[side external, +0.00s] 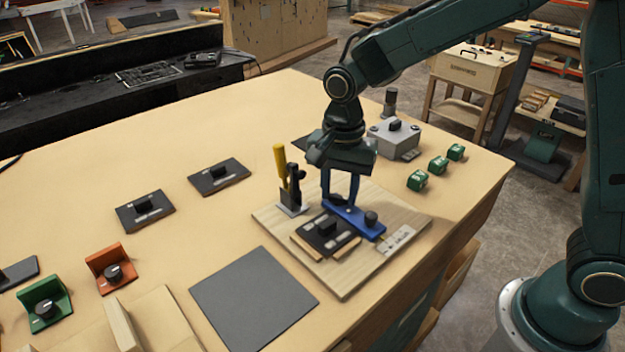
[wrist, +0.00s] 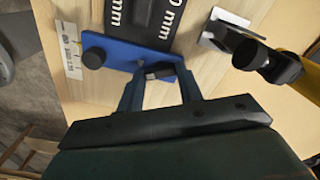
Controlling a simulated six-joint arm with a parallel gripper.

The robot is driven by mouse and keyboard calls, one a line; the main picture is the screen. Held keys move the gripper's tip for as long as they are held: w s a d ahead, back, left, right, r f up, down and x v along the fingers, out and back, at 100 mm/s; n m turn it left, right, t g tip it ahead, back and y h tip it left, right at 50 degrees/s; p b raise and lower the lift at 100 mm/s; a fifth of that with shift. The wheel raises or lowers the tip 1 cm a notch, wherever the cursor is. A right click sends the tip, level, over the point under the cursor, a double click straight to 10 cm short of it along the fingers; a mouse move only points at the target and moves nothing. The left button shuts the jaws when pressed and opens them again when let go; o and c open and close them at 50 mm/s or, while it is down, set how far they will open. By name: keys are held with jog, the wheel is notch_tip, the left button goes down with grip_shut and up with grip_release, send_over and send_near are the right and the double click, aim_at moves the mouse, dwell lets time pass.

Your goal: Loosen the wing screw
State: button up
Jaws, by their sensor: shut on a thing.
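My gripper (side external: 339,198) points down over a blue bar (side external: 358,222) on a wooden board (side external: 345,283). In the wrist view the two blue fingers (wrist: 161,72) stand on either side of a small dark-grey piece, which looks like the wing screw (wrist: 159,71), on the blue bar (wrist: 120,55). The fingers are shut on it; their tips partly hide it. In the side view the fingers hide the screw. A round black knob (side external: 371,218) stands at the bar's other end, apart from the fingers; it also shows in the wrist view (wrist: 94,57).
A holder with a yellow-handled tool (side external: 281,165) stands close behind the gripper. A grey box (side external: 394,140) and green blocks (side external: 438,165) stand to the right. A grey mat (side external: 254,298) lies bare in front.

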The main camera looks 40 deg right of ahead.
jog(key=n, duration=0.4)
jog(key=shift+n, duration=0.3)
jog(key=n, duration=0.3)
jog(key=shift+f+n, duration=0.1)
jog(key=shift+n, duration=0.3)
jog(key=n, duration=1)
jog(key=shift+n, duration=0.4)
jog(key=n, duration=0.3)
jog(key=shift+s+n, duration=0.1)
jog(key=shift+n, duration=0.2)
jog(key=n, duration=0.3)
jog(key=shift+n, duration=2.2)
